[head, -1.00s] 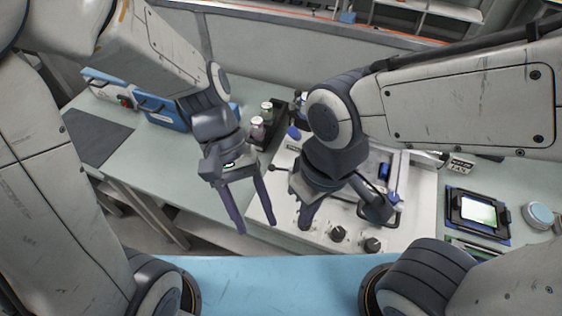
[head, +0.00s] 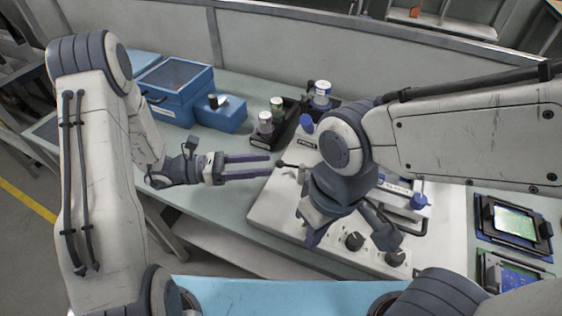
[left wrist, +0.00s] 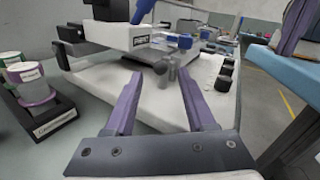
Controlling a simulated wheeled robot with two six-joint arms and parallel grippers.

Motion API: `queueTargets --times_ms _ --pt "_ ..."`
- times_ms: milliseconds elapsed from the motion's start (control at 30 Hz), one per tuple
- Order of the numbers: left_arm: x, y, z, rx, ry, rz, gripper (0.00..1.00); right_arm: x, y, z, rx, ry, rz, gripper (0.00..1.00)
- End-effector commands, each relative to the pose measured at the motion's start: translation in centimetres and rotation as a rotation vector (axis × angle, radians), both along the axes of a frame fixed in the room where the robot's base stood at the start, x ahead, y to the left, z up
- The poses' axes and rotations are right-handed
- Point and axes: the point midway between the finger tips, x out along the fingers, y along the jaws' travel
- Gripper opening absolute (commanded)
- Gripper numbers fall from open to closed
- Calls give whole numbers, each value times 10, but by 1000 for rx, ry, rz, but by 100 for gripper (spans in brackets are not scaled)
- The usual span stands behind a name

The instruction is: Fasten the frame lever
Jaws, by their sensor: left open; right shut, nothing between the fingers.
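A white machine (head: 272,207) stands on the bench, with its frame (head: 398,200) partly hidden behind my right arm. A lever with a dark rounded end (head: 281,164) sticks out at the frame's left side. My left gripper (head: 268,165) is open and level, its two fingers pointing right with their tips close to the lever end. In the left wrist view a grey lever end (left wrist: 163,68) shows beyond and between the fingertips; I cannot tell whether they touch. My right gripper (head: 314,236) is shut and empty, pointing down over the machine's front.
Black knobs (head: 354,240) line the machine's front edge. A black rack (head: 283,135) with jars stands behind my left gripper. Blue boxes (head: 176,90) sit farther left. A screen device (head: 515,222) lies at right.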

Motion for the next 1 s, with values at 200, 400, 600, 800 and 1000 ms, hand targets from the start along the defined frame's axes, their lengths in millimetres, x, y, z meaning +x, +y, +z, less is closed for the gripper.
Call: queueTargets --times_ms 200,400,600,800,1000 --pt "4 -38 1 2 0 -5 55 0 0 6 0 0 0 0" --pt "6 -52 0 2 0 -2 55 0 0 8 0 0 0 0" --pt "6 -53 0 2 0 -1 55 0 0 8 0 0 0 0" --pt "6 -53 0 2 -1 -1 9 0 0 7 0 0 0 0" --pt "7 -52 0 2 -2 -7 0 0 0 8 0 0 0 0"
